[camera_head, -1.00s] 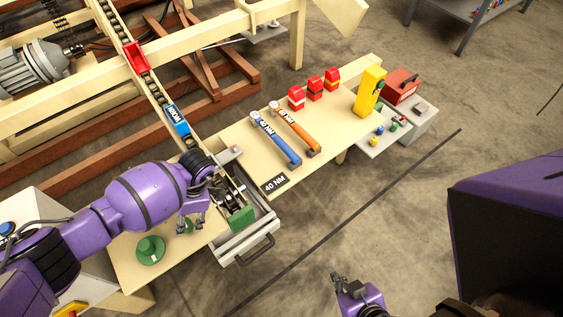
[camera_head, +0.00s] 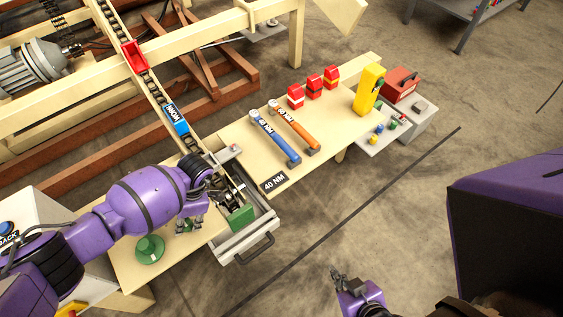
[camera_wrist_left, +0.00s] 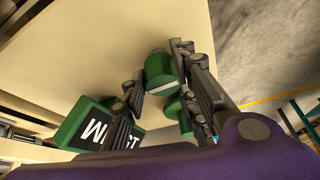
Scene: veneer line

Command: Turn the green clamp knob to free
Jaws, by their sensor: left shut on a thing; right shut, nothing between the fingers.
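A green knob (camera_wrist_left: 160,75) with a white line on its edge sits between the fingertips of my left gripper (camera_wrist_left: 158,65) in the left wrist view. In the head view, my left gripper (camera_head: 192,224) points down over the pale bench, and a small green part (camera_head: 188,227) shows at its fingers, mostly hidden. My left gripper is shut on the knob. A second green part (camera_wrist_left: 178,108) shows beside the right-hand finger in the wrist view. My right gripper (camera_head: 339,275) is shut and empty above the floor at bottom centre.
A green hat-shaped piece (camera_head: 150,249) stands left of my left gripper. An open grey drawer (camera_head: 262,238) holding a green box (camera_head: 240,215) is to its right. A blue wrench (camera_head: 275,137) and an orange wrench (camera_head: 294,130) lie farther along the bench.

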